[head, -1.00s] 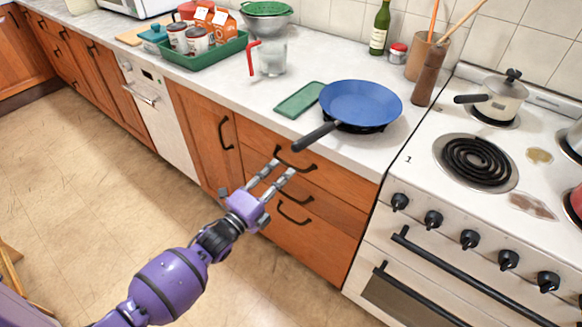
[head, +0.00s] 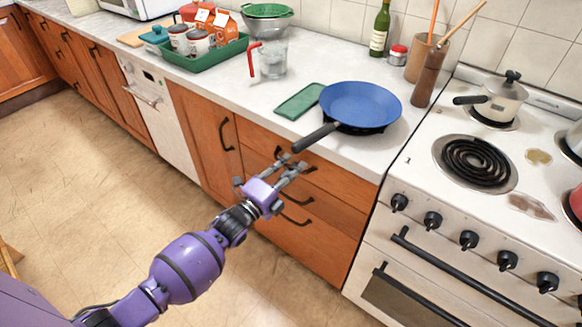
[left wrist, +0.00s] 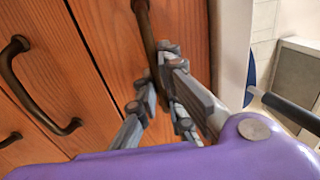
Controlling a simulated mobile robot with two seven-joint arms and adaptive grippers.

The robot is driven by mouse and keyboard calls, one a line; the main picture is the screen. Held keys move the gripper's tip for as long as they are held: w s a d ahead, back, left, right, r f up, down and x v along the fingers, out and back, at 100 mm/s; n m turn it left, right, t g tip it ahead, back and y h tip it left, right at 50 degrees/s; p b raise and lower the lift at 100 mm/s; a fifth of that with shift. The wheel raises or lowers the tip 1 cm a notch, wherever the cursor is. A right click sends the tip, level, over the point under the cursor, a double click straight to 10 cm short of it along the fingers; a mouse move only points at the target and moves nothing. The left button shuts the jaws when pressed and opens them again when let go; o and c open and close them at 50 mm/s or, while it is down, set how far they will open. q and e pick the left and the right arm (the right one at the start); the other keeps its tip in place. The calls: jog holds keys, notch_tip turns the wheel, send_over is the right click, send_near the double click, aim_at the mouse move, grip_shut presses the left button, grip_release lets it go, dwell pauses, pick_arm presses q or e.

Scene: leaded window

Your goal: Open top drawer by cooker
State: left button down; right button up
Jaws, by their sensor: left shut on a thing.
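The top drawer (head: 345,184) is the upper wooden front of the stack beside the cooker (head: 440,235), under the counter. It looks flush with the fronts below. Its dark bar handle (left wrist: 143,22) runs between the fingers of my left gripper (head: 293,163) in the left wrist view. There the gripper (left wrist: 161,82) is shut on the handle, and the fingers hide part of the bar. In the head view the fingers cover most of this handle. My right gripper is in neither view.
A blue frying pan (head: 360,103) sits on the counter, its black handle (head: 316,137) jutting over the front edge just above my gripper. The second drawer's handle (head: 297,198) is just below. The floor (head: 95,180) in front is clear.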

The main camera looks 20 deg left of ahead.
pick_arm(q)
jog(key=shift+s, duration=0.15)
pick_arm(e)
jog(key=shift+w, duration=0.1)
pick_arm(q)
jog(key=r+p+v, duration=0.3)
jog(key=p+v, duration=0.1)
jog(key=v, duration=3.2)
jog(key=shift+s+a+f, duration=0.15)
jog(key=shift+s+a, duration=0.05)
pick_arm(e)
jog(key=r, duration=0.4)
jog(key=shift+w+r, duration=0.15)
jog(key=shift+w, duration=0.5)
pick_arm(q)
jog(key=c, duration=1.9)
grip_release()
jog(key=shift+o, duration=0.2)
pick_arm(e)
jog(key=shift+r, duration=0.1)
